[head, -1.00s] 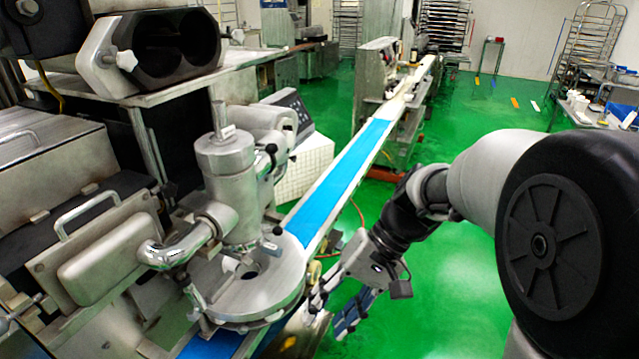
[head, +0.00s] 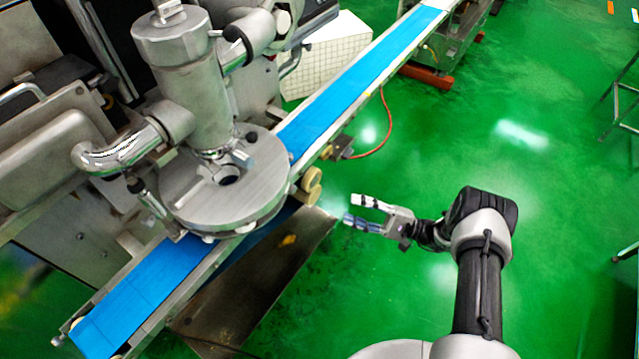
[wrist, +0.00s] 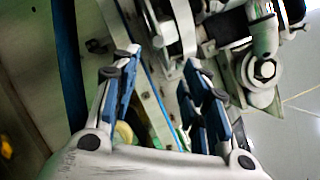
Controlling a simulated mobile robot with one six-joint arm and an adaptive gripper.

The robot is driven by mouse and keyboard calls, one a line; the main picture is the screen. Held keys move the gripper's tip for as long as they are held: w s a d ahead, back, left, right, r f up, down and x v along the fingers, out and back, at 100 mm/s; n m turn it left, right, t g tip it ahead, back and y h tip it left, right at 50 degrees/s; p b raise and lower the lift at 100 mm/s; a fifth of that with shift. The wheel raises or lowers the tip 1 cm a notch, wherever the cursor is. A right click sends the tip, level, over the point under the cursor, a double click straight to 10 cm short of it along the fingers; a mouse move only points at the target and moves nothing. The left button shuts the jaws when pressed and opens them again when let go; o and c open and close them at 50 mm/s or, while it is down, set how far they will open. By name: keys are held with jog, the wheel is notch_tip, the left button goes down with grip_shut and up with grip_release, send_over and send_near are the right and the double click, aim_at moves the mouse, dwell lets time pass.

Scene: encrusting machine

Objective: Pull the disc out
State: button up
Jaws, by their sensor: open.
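The disc (head: 225,195) is a round, flat, grey metal plate with a hole, under the upright metal cylinder (head: 185,85) of the machine. It lies level above the blue conveyor belt (head: 130,300). My gripper (head: 353,210) is to the right of the disc, beyond the conveyor edge, with a clear gap of green floor between. Its fingers point left toward the machine, open and empty. In the wrist view, the two blue-padded fingers (wrist: 165,65) are spread, with metal machine parts beyond them. I cannot clearly make out the disc there.
Pale rollers (head: 311,185) and an orange-red cable (head: 384,125) are at the conveyor's right side. A metal sheet (head: 270,280) slopes below the belt. A bent chrome pipe (head: 115,155) is left of the cylinder. The green floor to the right is mostly clear.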

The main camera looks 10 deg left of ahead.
aim_at(295, 191)
jog(key=shift+m+t, duration=0.3)
jog(key=x, duration=1.1)
jog(key=b+x, duration=0.1)
jog(key=x, duration=0.4)
jog(key=shift+w+a+f, duration=0.1)
jog(key=shift+a+f, duration=0.15)
jog(key=shift+f, duration=0.1)
jog(key=shift+c, duration=0.5)
grip_shut()
